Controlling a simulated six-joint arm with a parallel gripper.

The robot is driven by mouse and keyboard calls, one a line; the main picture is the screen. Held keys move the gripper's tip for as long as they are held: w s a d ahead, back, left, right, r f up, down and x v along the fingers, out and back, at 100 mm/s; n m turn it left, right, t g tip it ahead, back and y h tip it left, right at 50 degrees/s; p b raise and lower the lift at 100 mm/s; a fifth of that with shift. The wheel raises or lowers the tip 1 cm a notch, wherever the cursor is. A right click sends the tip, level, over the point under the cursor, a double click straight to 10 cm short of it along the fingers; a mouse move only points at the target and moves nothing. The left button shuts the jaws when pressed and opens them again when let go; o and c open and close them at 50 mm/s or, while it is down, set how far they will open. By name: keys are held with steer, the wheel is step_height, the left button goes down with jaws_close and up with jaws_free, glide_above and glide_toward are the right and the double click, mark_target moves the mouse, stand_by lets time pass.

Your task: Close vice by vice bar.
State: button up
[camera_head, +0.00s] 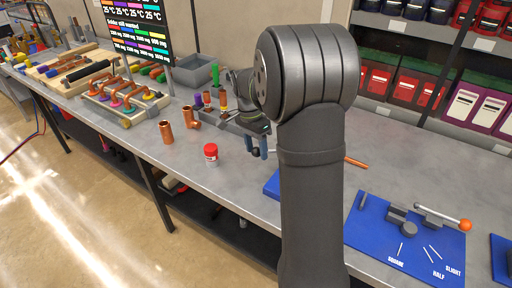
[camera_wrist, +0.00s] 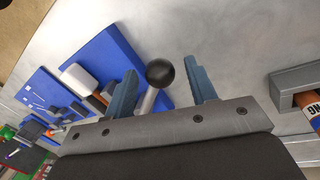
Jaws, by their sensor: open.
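The vice bar (camera_wrist: 148,100), a metal rod with a black ball end (camera_wrist: 160,72), shows in the wrist view. My gripper (camera_wrist: 160,66) is open, with one blue finger on each side of the ball and visible gaps between. In the head view my gripper (camera_head: 257,146) is low over the bench, left of my arm, with a dark knob between its fingers. A blue plate (camera_wrist: 112,50) lies behind the bar in the wrist view, with a pale block (camera_wrist: 78,79) at its left. The vice body is mostly hidden by my arm in the head view and by the gripper in the wrist view.
A blue board (camera_head: 405,245) with metal parts and an orange-ended lever (camera_head: 464,225) lies at the right. A red-capped jar (camera_head: 211,154) and copper fittings (camera_head: 166,132) stand to the left. A grey holder (camera_wrist: 296,88) is right of my gripper in the wrist view.

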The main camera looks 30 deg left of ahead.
jaws_close()
steer(key=shift+s, duration=0.1)
steer(key=s+d+n, duration=0.1)
steer(key=d+n, duration=0.2)
steer(key=s+d+n+t, duration=0.1)
steer(key=d+n, duration=0.2)
steer(key=n, duration=0.1)
steer(key=s+d+n+t, duration=0.1)
steer(key=s+d+n, duration=0.1)
steer(key=d+n, duration=0.1)
steer(key=shift+d+r+n+y, duration=0.1)
steer(key=shift+d+n+y, duration=0.25)
steer(key=shift+n, duration=0.25)
steer(key=shift+w+d+n, duration=0.25)
steer(key=shift+d+n, duration=0.95)
steer(key=shift+w+d+n+t+y, duration=0.2)
steer(key=shift+w+d+n, duration=0.1)
steer(key=shift+d+n, duration=0.35)
steer(key=shift+w+d+n+t+y, duration=0.2)
steer(key=shift+d+n, duration=0.25)
steer(key=shift+n, duration=0.3)
